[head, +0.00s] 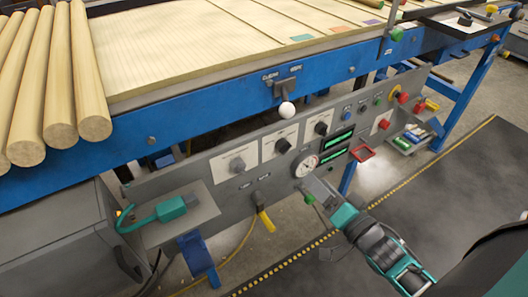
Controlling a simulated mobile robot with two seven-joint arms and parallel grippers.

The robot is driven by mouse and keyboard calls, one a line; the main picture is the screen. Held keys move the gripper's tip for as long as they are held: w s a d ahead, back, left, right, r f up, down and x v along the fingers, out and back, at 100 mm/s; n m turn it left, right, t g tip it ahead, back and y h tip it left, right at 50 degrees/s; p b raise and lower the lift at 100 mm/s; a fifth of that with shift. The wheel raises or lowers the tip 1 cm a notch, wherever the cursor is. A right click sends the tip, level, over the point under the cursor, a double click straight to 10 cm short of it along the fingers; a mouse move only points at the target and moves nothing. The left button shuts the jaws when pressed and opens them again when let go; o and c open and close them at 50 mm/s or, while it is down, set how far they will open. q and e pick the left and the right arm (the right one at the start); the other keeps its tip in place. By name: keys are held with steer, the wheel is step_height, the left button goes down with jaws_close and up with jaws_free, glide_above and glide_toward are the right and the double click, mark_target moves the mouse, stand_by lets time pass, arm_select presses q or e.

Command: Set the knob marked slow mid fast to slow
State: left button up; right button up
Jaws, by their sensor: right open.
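A long grey control panel (215,198) hangs under the blue bench frame. Three knobs on pale plates sit along it: a grey knob (237,164) at left, a dark knob (282,146) in the middle and another dark knob (321,128) at right. Their markings are too small to read, so I cannot tell which says slow mid fast. My right gripper (313,188) is open in front of the panel, just below the round gauge (306,166). It is below and to the right of the middle knob, apart from all three. My left gripper is out of view.
A white ball-topped lever (286,109) juts out above the knobs. A yellow-handled lever (265,219) hangs below the panel. Green displays, a red-framed part (362,153) and small buttons lie to the right. A shelf with a teal tool (171,208) sticks out at left.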

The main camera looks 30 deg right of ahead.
mark_target(287, 151)
arm_select(q)
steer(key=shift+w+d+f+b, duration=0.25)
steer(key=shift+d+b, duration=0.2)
steer(key=shift+b, duration=0.3)
arm_select(e)
steer(key=w, duration=0.8)
steer(key=w+a, duration=0.1)
steer(key=w, duration=0.3)
steer(key=shift+w, duration=0.3)
steer(key=shift+c, duration=0.3)
steer(key=c, duration=1)
